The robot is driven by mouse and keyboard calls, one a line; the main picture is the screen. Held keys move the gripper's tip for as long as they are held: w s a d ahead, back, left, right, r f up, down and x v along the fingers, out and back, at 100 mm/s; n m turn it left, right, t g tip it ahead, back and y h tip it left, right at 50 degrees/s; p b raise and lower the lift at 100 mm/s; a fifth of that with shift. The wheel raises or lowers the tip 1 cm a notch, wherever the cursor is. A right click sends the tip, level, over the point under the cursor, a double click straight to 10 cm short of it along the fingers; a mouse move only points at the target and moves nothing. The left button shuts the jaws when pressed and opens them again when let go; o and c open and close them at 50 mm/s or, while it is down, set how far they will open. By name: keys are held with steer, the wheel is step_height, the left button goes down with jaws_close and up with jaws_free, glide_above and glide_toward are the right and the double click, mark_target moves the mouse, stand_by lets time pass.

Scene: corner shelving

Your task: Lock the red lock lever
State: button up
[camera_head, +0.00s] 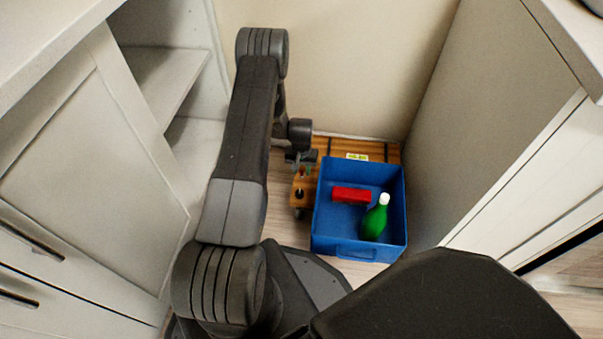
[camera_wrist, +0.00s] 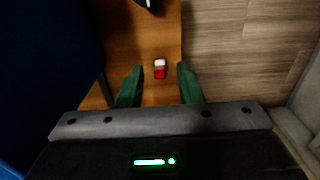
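The lock lever (camera_wrist: 160,70), red with a white end, stands on a wooden platform (camera_wrist: 142,40) in the wrist view. A small red part of it (camera_head: 302,171) shows below my gripper in the head view. My gripper (camera_wrist: 158,73) has two green fingers set apart, one on each side of the lever in the picture. Neither finger appears to touch it. I cannot tell how far above the lever the fingertips are. In the head view my gripper (camera_head: 301,160) is small and partly hidden by my arm.
A black knob (camera_head: 299,193) stands near the lever. The wall is close behind; cabinets flank both sides.

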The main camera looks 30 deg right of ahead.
steer(key=shift+f, duration=0.5)
jaws_close()
steer(key=shift+s+a+f+t+h+b, duration=0.2)
steer(key=shift+s+t+h+b, duration=0.05)
steer(key=shift+t+h+b, duration=0.3)
steer(key=shift+s+t, duration=0.1)
steer(key=shift+t, duration=0.15)
